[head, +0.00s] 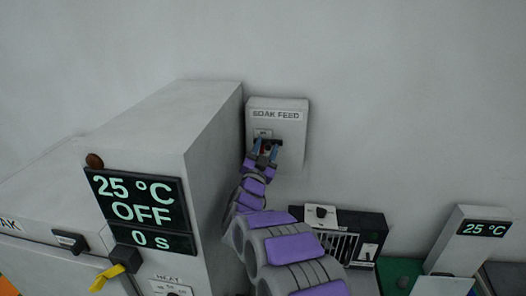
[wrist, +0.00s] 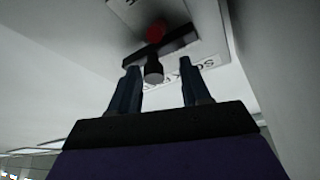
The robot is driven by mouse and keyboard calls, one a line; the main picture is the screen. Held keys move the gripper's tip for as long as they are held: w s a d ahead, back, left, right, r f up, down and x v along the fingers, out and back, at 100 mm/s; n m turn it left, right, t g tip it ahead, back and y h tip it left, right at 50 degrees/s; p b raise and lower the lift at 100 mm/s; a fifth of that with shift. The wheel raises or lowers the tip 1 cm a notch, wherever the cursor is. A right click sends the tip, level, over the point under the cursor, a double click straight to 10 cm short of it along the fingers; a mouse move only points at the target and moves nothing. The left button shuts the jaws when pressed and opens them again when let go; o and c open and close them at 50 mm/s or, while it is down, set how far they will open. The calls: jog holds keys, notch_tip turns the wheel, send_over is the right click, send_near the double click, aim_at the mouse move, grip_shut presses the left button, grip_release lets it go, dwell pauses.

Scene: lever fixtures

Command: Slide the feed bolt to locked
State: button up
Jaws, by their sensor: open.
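The soak feed box (head: 290,116) is a pale box on the wall, labelled "SOAK FEED". My gripper (head: 267,146) is in front of its lower part and hides much of the bolt in the head view. In the wrist view the feed bolt shows as a dark bar with a dark round knob (wrist: 153,70), and a red round spot (wrist: 156,33) lies beyond it. My gripper (wrist: 158,82) is open, with one finger on each side of the knob and visible gaps to both. I cannot tell which position the bolt is in.
A large grey cabinet (head: 215,130) with a display reading 25 °C, OFF, 0 s stands close on the left. A yellow-handled lever (head: 109,277) is on its front. A dark vented unit (head: 345,240) and a smaller display unit (head: 470,235) stand lower right. The wall right of the box is clear.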

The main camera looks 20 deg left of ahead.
aim_at(264, 143)
notch_tip(264, 143, up, 3)
jog(key=shift+a+f, duration=0.1)
jog(key=shift+a, duration=0.05)
jog(key=s+d+b, duration=0.1)
jog(key=s+d, duration=0.3)
jog(key=s, duration=0.2)
jog(key=s+d+r+b, duration=0.1)
jog(key=s+d, duration=0.3)
jog(key=s, duration=0.3)
jog(key=shift+s+r, duration=0.15)
jog(key=shift+s, duration=0.1)
